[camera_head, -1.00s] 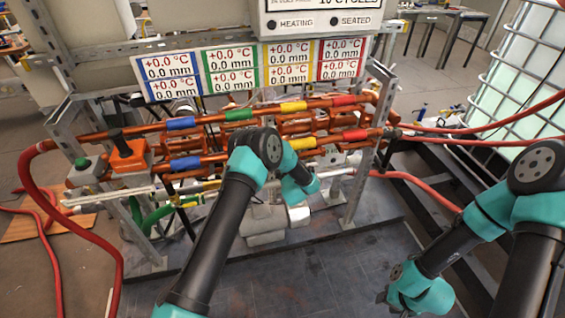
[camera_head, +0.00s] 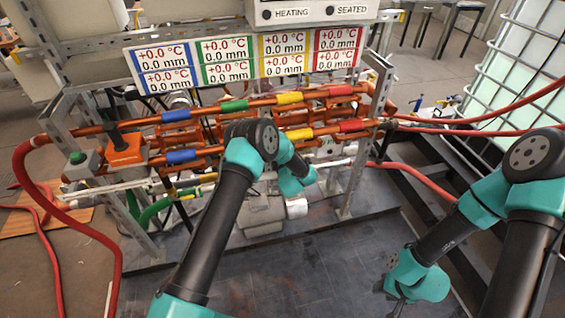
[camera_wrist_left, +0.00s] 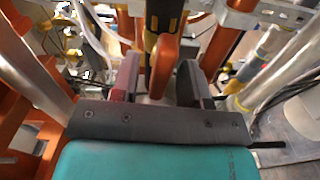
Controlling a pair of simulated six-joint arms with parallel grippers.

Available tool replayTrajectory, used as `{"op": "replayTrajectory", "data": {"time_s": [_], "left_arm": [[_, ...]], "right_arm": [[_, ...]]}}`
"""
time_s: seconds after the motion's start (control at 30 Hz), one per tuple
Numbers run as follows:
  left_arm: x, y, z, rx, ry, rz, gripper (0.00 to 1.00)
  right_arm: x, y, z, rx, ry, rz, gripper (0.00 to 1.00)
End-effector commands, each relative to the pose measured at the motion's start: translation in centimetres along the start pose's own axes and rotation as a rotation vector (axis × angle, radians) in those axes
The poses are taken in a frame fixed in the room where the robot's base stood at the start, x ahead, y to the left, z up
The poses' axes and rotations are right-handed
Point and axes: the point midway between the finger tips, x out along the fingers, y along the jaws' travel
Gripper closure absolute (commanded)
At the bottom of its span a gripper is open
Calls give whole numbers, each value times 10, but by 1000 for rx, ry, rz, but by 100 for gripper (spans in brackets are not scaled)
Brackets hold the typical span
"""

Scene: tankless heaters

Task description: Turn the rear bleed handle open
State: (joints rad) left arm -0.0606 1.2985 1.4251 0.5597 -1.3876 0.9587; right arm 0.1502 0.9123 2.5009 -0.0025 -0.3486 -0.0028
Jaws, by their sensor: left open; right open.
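An orange handle (camera_wrist_left: 164,62) stands between the two fingers of my left gripper (camera_wrist_left: 158,85) in the left wrist view. The fingers are apart, one on each side of the handle; I cannot tell whether either touches it. A black-and-yellow part is just beyond the handle. In the head view my left wrist reaches the pipe rack, and its fingers and the handle are hidden. I cannot tell from the labels which bleed handle this is. My right gripper (camera_head: 391,290) is at the lower right, open and empty, away from the rack.
Copper pipes with blue, green, yellow and red sleeves (camera_head: 234,105) cross the rack. A readout panel (camera_head: 228,62) hangs above. Red hoses (camera_head: 419,180) run both sides. The dark floor plate (camera_head: 290,265) in front is clear.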

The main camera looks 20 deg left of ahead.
Motion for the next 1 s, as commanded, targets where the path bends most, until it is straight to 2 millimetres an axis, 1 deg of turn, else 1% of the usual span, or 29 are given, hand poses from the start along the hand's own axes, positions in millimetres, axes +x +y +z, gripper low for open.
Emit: {"op": "replayTrajectory", "data": {"time_s": [0.17, 0.27, 0.8, 0.9, 1.0], "left_arm": [[-15, 0, 1, 1, -3, -1, 58], [-30, 0, 1, 1, -3, -1, 58], [-133, 0, 1, 2, -3, -1, 58], [-150, 0, 1, 2, -3, 0, 58], [-162, 0, 0, 1, -1, -1, 58]], "right_arm": [[0, 0, 0, 0, 0, 0, 57], [0, 0, 0, 0, 0, 0, 57], [0, 0, 0, 0, 0, 0, 57], [0, 0, 0, 0, 0, 0, 57], [0, 0, 0, 0, 0, 0, 57]]}}
